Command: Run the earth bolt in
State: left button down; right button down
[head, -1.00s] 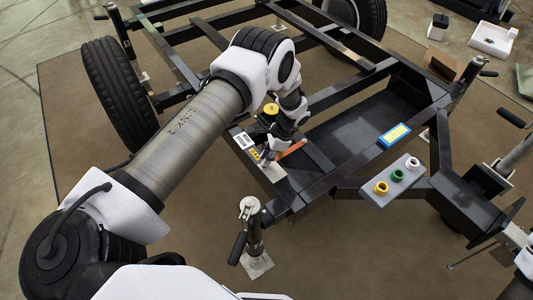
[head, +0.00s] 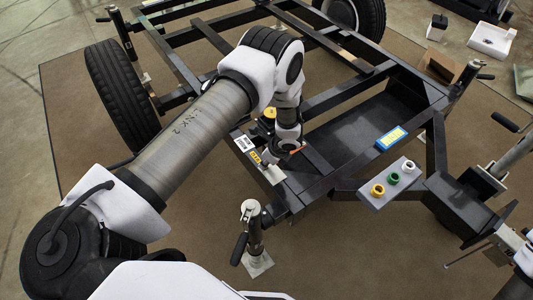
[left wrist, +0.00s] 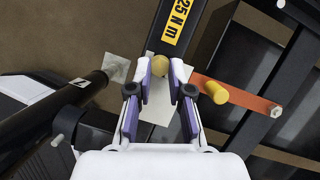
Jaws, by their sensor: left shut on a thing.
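In the left wrist view my left gripper (left wrist: 160,80) is shut, with a yellow round head (left wrist: 160,66), seemingly the earth bolt's, between its fingertips. The bolt's shank and hole are hidden. An orange strap (left wrist: 245,99) runs right from beside the fingers. A yellow cylinder (left wrist: 216,92) stands at its near part and a metal bolt head (left wrist: 276,111) at its far end.
A yellow "25 N m" label (left wrist: 178,22) is on the beam beyond the fingers. A pale plate (left wrist: 155,108) lies below them. A grey panel (head: 372,200) bears yellow, green and white rings. A jack (head: 252,235) stands in front of the frame. A blue-yellow box (head: 391,138) lies on the frame's tray.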

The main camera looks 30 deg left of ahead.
pick_arm(q)
jog(key=shift+w+r+m, duration=0.15)
jog(key=shift+m, duration=0.15)
jog(key=c, duration=1.2)
grip_release()
jog(key=shift+o, duration=0.7)
jog(key=v, duration=1.2)
jog(key=shift+s, duration=0.3)
